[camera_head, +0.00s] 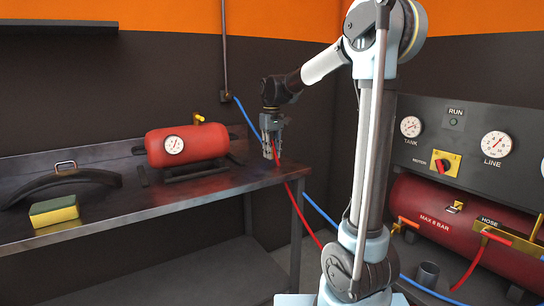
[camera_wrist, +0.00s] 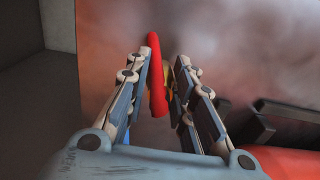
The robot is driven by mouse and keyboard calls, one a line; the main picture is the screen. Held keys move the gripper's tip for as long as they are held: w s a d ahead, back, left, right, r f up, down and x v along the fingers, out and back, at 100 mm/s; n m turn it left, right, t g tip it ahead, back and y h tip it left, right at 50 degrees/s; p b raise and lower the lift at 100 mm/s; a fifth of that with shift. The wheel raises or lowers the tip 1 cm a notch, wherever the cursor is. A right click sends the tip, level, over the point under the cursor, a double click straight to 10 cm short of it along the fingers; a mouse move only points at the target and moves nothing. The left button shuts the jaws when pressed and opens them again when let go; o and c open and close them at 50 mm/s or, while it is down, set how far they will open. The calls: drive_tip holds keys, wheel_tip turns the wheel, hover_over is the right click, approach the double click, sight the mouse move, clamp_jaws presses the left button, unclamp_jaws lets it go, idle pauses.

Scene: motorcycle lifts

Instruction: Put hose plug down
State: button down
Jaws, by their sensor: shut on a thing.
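My gripper (camera_head: 271,152) is over the right end of the dark metal workbench (camera_head: 130,200). Its fingers point down, close to the bench top. In the wrist view my gripper (camera_wrist: 158,85) is shut on the hose plug (camera_wrist: 167,76), a small yellowish fitting mostly hidden by the fingers. The red hose (camera_wrist: 155,65) runs from it between the fingertips. In the head view the red hose (camera_head: 303,215) hangs from the gripper over the bench's right edge toward the floor. I cannot tell whether the plug touches the bench.
A red tank (camera_head: 205,142) with a gauge stands on the bench, left of my gripper. A sponge (camera_head: 54,211) and a dark curved part (camera_head: 65,180) lie farther left. A panel with gauges (camera_head: 455,140) and a large red tank (camera_head: 415,197) are at right.

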drive_tip(key=shift+f, duration=0.55)
drive_tip(key=shift+f, duration=0.6)
drive_tip(key=c, duration=1.4)
unclamp_jaws()
drive_tip(key=shift+o, duration=0.2)
